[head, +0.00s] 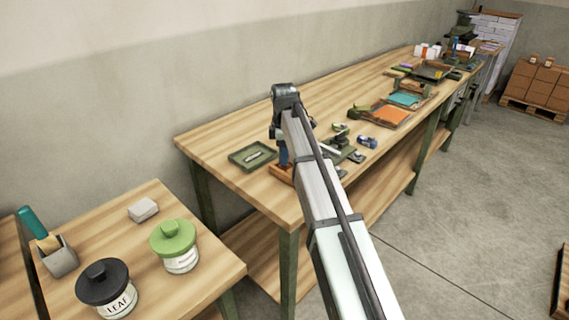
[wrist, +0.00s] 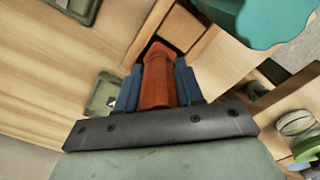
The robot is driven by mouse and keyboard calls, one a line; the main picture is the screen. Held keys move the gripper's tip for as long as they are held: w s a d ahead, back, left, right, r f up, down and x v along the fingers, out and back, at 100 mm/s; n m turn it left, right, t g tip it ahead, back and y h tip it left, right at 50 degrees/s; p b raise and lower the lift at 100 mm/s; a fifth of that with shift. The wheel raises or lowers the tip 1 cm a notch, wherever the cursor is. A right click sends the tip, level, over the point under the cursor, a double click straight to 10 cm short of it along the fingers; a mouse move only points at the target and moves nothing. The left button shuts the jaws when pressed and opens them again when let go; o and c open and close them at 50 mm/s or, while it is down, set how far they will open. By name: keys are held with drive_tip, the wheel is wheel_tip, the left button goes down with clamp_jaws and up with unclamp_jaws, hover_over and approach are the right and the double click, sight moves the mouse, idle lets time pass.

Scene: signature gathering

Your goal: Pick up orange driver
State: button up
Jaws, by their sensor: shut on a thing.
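The orange driver (wrist: 158,80) shows in the wrist view as an orange, tapered handle between the two blue fingers of my gripper (wrist: 157,85). The fingers are shut on it from both sides. Its lower part is hidden, and I cannot tell whether it still touches anything. In the head view my gripper (head: 283,156) points down at the near left part of the long workbench (head: 215,140), above a small wooden holder (head: 281,174). The driver cannot be made out there behind my arm. The wooden holder's edges (wrist: 195,45) show just beyond the driver in the wrist view.
A green tray (head: 253,156) lies left of my gripper. Small tools and a blue roll (head: 367,142) lie to the right. Orange (head: 378,115) and teal (head: 405,99) trays are farther along. Lidded jars (head: 174,246) stand on the front-left table. A teal shape (wrist: 268,20) fills the wrist view's upper right.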

drive_tip(key=c, duration=0.4)
drive_tip(key=shift+r, duration=0.1)
wheel_tip(320, 180, up, 9)
drive_tip(key=w+d+m, duration=0.3)
drive_tip(key=w+d, duration=0.1)
drive_tip(key=d, duration=0.9)
drive_tip(key=w+d+f+m, duration=0.1)
drive_tip(key=w+d+m, duration=0.2)
drive_tip(key=d, duration=1.1)
drive_tip(key=shift+w+f+m, duration=0.25)
drive_tip(key=shift+w+m, duration=0.15)
drive_tip(key=shift+w, duration=0.05)
